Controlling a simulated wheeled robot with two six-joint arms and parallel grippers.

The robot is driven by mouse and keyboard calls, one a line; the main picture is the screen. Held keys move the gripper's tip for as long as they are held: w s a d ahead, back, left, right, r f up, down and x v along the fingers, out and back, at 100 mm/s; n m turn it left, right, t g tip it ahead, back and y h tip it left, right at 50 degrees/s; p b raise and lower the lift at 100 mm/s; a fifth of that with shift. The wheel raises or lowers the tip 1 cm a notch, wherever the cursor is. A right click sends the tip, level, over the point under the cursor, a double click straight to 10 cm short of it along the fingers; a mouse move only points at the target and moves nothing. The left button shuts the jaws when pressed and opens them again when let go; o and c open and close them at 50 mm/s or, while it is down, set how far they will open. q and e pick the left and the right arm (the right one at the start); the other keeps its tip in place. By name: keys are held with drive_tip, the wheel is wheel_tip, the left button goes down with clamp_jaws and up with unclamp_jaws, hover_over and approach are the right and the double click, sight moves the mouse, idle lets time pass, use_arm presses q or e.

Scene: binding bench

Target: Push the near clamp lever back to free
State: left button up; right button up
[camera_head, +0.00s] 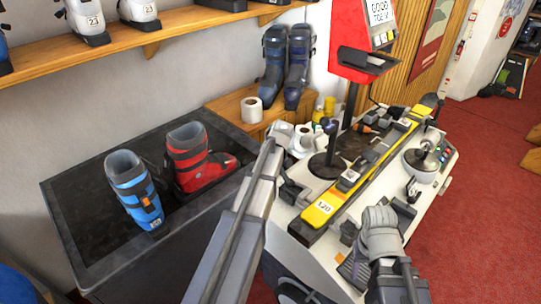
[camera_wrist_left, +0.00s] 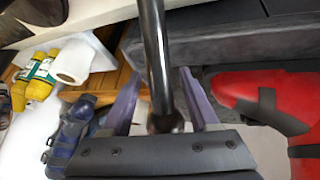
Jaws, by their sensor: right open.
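A yellow ski (camera_head: 322,208) marked 120 lies along the bench, with a grey fitting (camera_head: 349,180) on its near part. A small lever (camera_head: 412,190) stands right of the ski. I cannot tell for sure whether it is the near clamp lever. My right gripper (camera_head: 352,252) is open just right of the ski's near end, partly hidden by its own wrist. My left gripper (camera_head: 285,143) is raised left of the ski. In the left wrist view its two purple-grey fingers (camera_wrist_left: 160,105) stand apart. A dark bar (camera_wrist_left: 153,50) shows between them; I cannot tell whether they touch it.
A red display unit (camera_head: 360,45) stands on a black post beside the ski. A blue boot (camera_head: 135,188) and a red boot (camera_head: 195,158) stand on the dark counter (camera_head: 85,235) at left. A paper roll (camera_head: 251,110) and dark blue boots (camera_head: 286,65) stand behind.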

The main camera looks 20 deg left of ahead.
use_arm(q)
drive_tip(key=shift+o, duration=1.1)
drive_tip(key=p+v, duration=0.6)
drive_tip(key=v, duration=0.1)
drive_tip(key=shift+s+r+p, duration=0.15)
drive_tip(key=shift+r+p, duration=0.2)
drive_tip(key=shift+d, duration=0.15)
